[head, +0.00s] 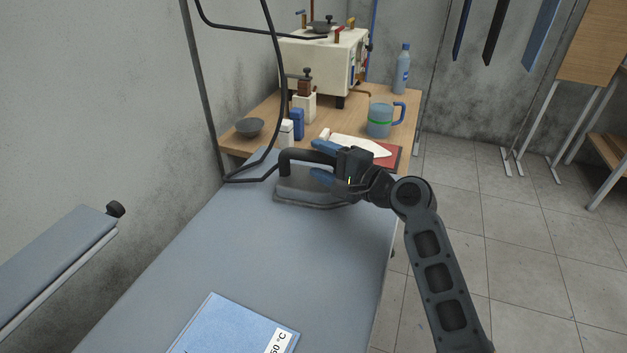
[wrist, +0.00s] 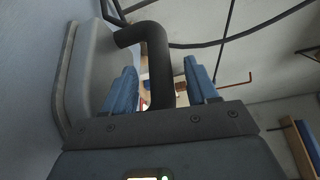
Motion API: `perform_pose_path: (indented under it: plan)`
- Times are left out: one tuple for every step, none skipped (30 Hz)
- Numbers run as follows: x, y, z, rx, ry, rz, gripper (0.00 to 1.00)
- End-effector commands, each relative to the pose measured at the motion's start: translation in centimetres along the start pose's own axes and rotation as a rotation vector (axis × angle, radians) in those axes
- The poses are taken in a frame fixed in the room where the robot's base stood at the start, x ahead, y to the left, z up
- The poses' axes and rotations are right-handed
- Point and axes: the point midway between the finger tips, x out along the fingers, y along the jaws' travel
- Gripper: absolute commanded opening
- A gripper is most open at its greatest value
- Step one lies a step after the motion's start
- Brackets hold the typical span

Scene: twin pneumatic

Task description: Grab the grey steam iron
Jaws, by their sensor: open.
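The grey steam iron (head: 298,192) sits on the far end of the grey-blue ironing board (head: 258,243), its black handle on top. My gripper (head: 323,161) is at the iron from the right, its blue fingers open. In the wrist view the black handle of the iron (wrist: 157,62) runs between the two spread fingers of my gripper (wrist: 160,75), with a visible gap on the right side. The iron's grey body shows at the left of that view. Part of the handle is hidden behind my gripper in the head view.
A black hose (head: 276,70) hangs down near the iron.

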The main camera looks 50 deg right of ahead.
Motion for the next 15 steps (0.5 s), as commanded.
perform_pose_path:
  plan:
    - [0.48, -0.08, -0.02, 0.0, 0.0, 0.0, 0.58]
    - [0.65, -0.05, -0.02, 0.0, 0.0, 0.0, 0.58]
    - [0.8, -0.02, -0.02, 0.0, 0.0, 0.0, 0.58]
    - [0.87, 0.0, -0.01, 0.0, 0.001, 0.0, 0.58]
    - [0.9, 0.02, -0.01, 0.0, 0.001, 0.0, 0.58]
    - [0.9, 0.04, -0.01, 0.0, 0.001, 0.0, 0.58]
    - [0.89, 0.05, -0.01, 0.0, 0.001, 0.0, 0.58]
    - [0.89, 0.05, -0.01, 0.0, 0.001, 0.0, 0.58]
    - [0.88, 0.05, -0.01, 0.0, 0.001, 0.0, 0.58]
    - [0.88, 0.05, -0.01, 0.0, 0.001, 0.0, 0.58]
    - [0.88, 0.05, -0.01, 0.0, 0.001, 0.0, 0.55]
    - [0.87, 0.05, -0.01, 0.0, 0.001, 0.0, 0.51]
    - [0.87, 0.05, -0.01, 0.0, 0.001, 0.0, 0.48]
    - [0.87, 0.05, -0.01, 0.0, 0.001, 0.0, 0.46]
    - [0.87, 0.05, -0.01, 0.0, 0.001, 0.0, 0.42]
